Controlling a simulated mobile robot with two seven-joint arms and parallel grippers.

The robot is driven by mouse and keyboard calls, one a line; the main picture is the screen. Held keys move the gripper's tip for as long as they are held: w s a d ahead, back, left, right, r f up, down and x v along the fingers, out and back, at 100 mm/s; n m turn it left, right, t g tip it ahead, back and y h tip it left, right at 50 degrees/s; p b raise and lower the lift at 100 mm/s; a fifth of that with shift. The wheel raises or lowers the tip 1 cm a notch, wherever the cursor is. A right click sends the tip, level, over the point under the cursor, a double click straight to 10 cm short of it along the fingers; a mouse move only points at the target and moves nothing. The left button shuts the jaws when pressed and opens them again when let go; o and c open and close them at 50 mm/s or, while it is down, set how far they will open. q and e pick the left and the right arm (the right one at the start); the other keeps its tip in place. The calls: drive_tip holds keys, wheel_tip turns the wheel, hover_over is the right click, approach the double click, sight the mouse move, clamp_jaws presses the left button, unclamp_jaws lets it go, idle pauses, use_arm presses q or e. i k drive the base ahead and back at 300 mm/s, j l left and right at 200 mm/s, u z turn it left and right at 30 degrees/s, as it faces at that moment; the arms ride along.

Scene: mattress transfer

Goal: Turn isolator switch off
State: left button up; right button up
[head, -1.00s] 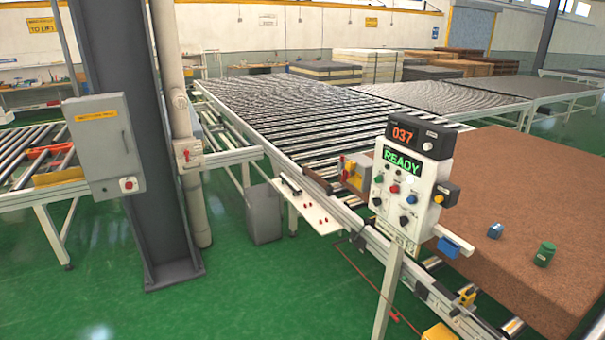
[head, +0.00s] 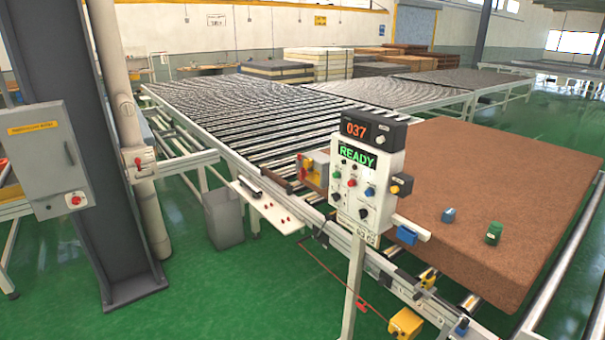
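A grey cabinet (head: 40,150) with an orange label is on the dark column at the left of the head view. A round red switch on a white plate (head: 76,200) is at its lower right. A small light box with a red handle (head: 138,163) is on the pale pipe to the right of the column. The handle looks roughly upright, with its lower end tilted slightly. The label is too small to read, and I cannot tell which of these two is the isolator switch. Neither of my grippers is in view.
A control panel (head: 365,186) on a post shows "037" and "READY". Behind it a brown mattress (head: 480,210) lies on the conveyor, with a blue and a green small object on top. A grey bin (head: 224,220) stands by the conveyor. Green floor (head: 220,295) is clear in front.

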sight(304, 173)
drive_tip(key=i+j+u, duration=0.3)
drive_tip(key=i, duration=0.2)
drive_tip(key=i+u, duration=0.3)
drive_tip(key=i, duration=0.25)
drive_tip(key=i+j+z, duration=0.25)
drive_tip(key=i, duration=0.4)
drive_tip(key=i+j+z, duration=0.3)
drive_tip(key=i, duration=0.35)
drive_tip(key=i+j+z, duration=0.25)
drive_tip(key=i+j, duration=0.25)
drive_tip(key=i+j+z, duration=0.25)
drive_tip(key=z, duration=0.15)
drive_tip(key=i+j+z, duration=0.25)
drive_tip(key=z, duration=0.15)
drive_tip(key=i+j+z, duration=0.2)
drive_tip(key=j+z, duration=0.65)
drive_tip(key=j, duration=0.15)
drive_tip(key=i, duration=0.05)
